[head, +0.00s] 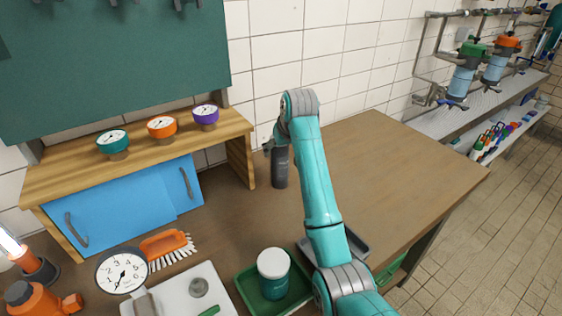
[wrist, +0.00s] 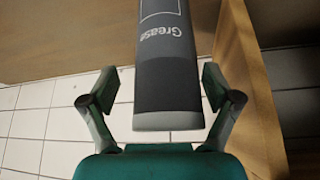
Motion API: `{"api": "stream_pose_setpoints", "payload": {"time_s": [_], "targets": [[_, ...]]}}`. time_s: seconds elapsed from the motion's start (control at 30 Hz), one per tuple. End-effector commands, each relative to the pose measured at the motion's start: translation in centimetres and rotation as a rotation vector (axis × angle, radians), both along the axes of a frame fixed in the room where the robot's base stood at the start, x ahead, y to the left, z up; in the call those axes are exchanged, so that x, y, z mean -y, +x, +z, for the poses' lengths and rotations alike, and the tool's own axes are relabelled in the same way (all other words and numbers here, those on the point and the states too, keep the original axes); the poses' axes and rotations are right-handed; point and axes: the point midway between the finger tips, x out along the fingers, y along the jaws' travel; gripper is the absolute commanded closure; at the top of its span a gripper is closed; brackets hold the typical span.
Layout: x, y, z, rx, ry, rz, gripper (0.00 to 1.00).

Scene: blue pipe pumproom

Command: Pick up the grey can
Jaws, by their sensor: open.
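The grey can (head: 280,168) stands upright on the brown workbench, right of the wooden shelf's end. In the wrist view the dark grey can (wrist: 168,75), lettered "Grease", appears upside down between my two fingers. My gripper (wrist: 160,88) is open around its end. A clear gap shows between the can and the left finger, and a narrower one at the right finger. In the head view my gripper (head: 270,148) is at the can's top, partly hidden by my wrist.
The wooden shelf (head: 238,160) with gauges and a blue cabinet (head: 125,207) stands close left. A green tray (head: 245,285) with a white-lidded jar (head: 273,270), an orange brush (head: 166,245) and a white board (head: 180,300) lie nearer. The bench (head: 400,165) is clear at right.

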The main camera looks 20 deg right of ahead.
Motion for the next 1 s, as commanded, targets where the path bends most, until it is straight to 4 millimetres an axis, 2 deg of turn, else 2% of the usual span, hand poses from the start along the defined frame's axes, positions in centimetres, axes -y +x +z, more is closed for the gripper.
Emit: {"api": "stream_pose_setpoints", "payload": {"time_s": [0.27,0.6,0.87,1.0], "targets": [[0.0,0.2,-0.3,0.001,0.0,0.0,0.12],[0.0,0.2,-0.3,0.0,0.0,0.0,0.93],[0.0,0.2,-0.1,0.001,-0.001,0.0,0.93],[0.0,0.2,1.5,0.004,0.0,0.0,0.93]]}}
